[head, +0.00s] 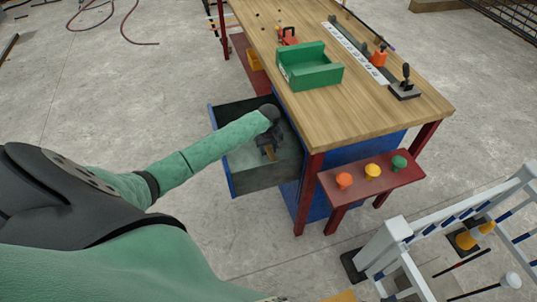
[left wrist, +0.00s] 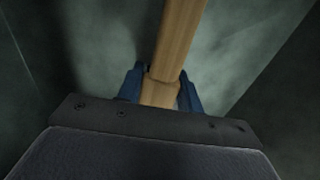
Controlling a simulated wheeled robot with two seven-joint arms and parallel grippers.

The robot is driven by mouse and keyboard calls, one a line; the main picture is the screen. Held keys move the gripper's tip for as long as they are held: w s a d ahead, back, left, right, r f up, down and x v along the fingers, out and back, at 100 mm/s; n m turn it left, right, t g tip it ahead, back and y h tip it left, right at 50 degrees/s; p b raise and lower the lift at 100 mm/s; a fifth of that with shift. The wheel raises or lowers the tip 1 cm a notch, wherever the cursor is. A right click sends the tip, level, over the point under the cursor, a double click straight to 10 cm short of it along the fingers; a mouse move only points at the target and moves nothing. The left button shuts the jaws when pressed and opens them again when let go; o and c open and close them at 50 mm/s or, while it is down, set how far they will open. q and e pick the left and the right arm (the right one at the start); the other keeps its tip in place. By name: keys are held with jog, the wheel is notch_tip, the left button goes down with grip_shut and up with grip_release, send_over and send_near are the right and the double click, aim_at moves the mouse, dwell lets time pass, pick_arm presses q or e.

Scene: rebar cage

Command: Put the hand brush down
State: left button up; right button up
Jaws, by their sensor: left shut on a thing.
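My left gripper (head: 268,146) reaches down into an open drawer (head: 230,177) of the workbench. It is shut on the wooden handle of the hand brush (head: 269,152). In the left wrist view the pale wooden handle (left wrist: 172,50) runs up the middle of the picture between the blue fingers of the left gripper (left wrist: 160,88). The drawer's dark walls and greenish floor surround it. The brush's bristles are not visible, and I cannot tell whether the brush touches the drawer floor. My right gripper is not in view.
The wooden workbench (head: 330,110) holds a green open box (head: 310,72) and several tools. A red shelf (head: 372,181) with orange, yellow and green knobs sticks out from its near end. White railings (head: 400,232) stand at the lower right. Bare concrete floor lies left of the drawer.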

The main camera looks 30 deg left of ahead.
aim_at(269, 147)
pick_arm(q)
jog(key=shift+f, duration=2)
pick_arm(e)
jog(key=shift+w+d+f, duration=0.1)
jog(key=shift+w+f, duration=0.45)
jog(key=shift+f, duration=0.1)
pick_arm(q)
jog(key=o, duration=1.1)
jog(key=shift+f, duration=0.1)
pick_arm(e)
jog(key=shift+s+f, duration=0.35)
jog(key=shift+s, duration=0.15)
pick_arm(q)
notch_tip(269, 147, up, 7)
jog(key=shift+r, duration=0.1)
notch_tip(269, 147, up, 4)
jog(key=shift+f+b, duration=0.15)
jog(key=shift+b, duration=0.2)
jog(key=shift+r, duration=0.7)
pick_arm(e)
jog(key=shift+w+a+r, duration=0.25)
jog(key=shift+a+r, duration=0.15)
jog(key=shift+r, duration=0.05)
